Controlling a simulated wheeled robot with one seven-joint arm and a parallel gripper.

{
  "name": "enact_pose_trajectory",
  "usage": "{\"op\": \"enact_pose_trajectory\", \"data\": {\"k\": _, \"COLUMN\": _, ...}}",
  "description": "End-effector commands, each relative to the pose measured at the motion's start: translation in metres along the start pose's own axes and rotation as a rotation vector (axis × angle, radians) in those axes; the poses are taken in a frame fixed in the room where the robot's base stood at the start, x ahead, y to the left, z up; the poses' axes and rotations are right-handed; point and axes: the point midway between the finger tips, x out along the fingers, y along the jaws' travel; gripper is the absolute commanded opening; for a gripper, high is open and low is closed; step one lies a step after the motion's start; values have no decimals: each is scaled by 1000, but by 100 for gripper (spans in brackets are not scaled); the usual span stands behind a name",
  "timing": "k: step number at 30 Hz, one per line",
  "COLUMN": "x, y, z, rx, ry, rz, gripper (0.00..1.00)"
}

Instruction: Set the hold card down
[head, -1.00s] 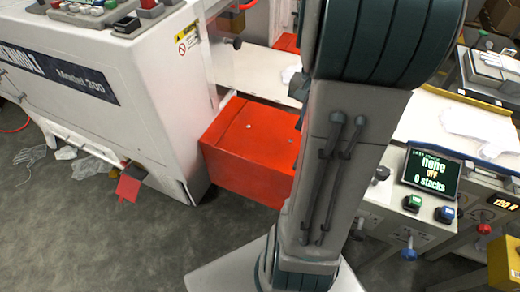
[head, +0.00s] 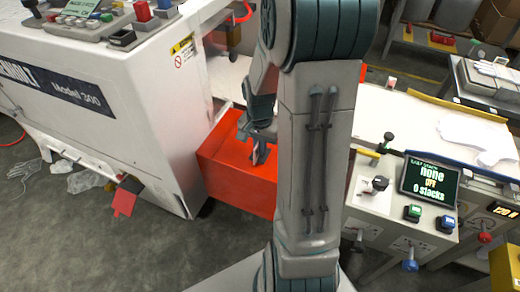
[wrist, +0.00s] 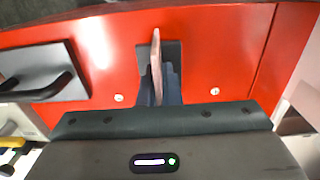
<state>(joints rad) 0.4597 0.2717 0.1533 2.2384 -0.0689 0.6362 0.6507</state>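My gripper (head: 258,157) is over the red box (head: 232,180) beside the white machine. In the wrist view the gripper (wrist: 158,88) points at the red surface (wrist: 90,45), its dark fingers close together. A thin, pale pinkish card (wrist: 156,62) stands edge-on between the fingers, and I take it to be the hold card. Its face is not visible. A dark grey patch (wrist: 173,52) lies behind it on the red surface. I cannot tell whether the card touches the surface.
A white table with pale sheets (head: 470,132) and a control panel with a screen (head: 430,176) are at right. A dark handle (wrist: 45,90) shows left in the wrist view.

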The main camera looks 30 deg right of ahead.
Motion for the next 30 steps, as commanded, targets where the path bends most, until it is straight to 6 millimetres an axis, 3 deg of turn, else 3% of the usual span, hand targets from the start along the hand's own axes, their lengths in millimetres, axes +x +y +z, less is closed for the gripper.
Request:
{"op": "enact_pose_trajectory", "data": {"k": 3, "x": 13, "y": 0, "z": 0, "rx": 2, "ry": -2, "rz": 1, "gripper": 0}}
{"op": "enact_pose_trajectory", "data": {"k": 15, "x": 19, "y": 0, "z": 0, "rx": 1, "ry": 0, "rz": 0, "gripper": 0}}
{"op": "enact_pose_trajectory", "data": {"k": 18, "x": 17, "y": 0, "z": 0, "rx": 1, "ry": 0, "rz": -1, "gripper": 26}}
{"op": "enact_pose_trajectory", "data": {"k": 30, "x": 9, "y": 0, "z": -1, "rx": 2, "ry": 2, "rz": -1, "gripper": 26}}
